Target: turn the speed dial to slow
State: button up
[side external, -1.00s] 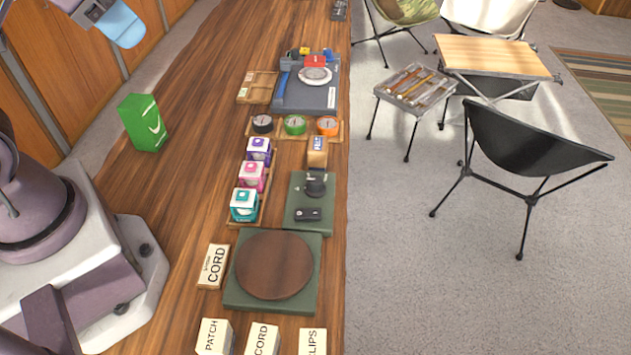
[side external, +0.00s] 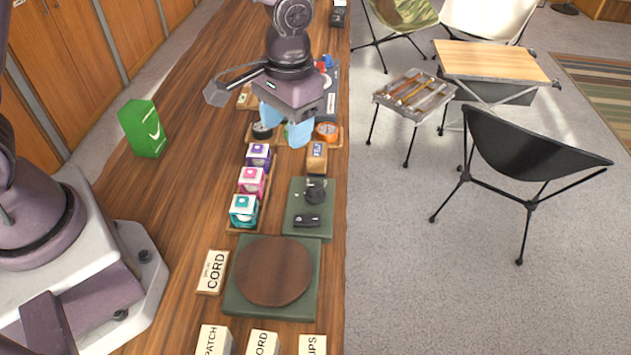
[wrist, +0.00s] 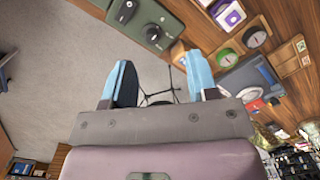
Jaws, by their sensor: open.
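The speed dial is a black knob (side external: 316,190) on a green control panel (side external: 296,195), with a smaller black switch (side external: 307,220) on its near end. In the wrist view the dial (wrist: 152,33) is near the top, and its setting is too small to read. My gripper (side external: 285,128) has light blue fingers and is open and empty. It hangs above the tape rolls, beyond the dial and apart from it. In the wrist view, the gap between the fingertips (wrist: 160,65) shows floor.
A round wooden turntable (side external: 273,270) sits on a green base. Several small boxes (side external: 251,181) stand left of the panel. A labelled block (side external: 317,157) lies between the panel and an orange tape roll (side external: 327,130). A green box (side external: 142,128) stands at the left; bare counter surrounds it.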

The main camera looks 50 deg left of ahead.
aim_at(315, 185)
jog(key=w+f+n, duration=0.1)
jog(key=f, duration=0.4)
jog(key=w+d+f+n, duration=0.1)
jog(key=w+f, duration=0.1)
jog(key=f, duration=0.3)
jog(key=w+f, duration=0.1)
jog(key=f, duration=0.4)
jog(key=shift+w+d+n, duration=0.2)
jog(key=shift+d+n, duration=0.1)
jog(key=shift+n, duration=0.1)
jog(key=c, duration=0.9)
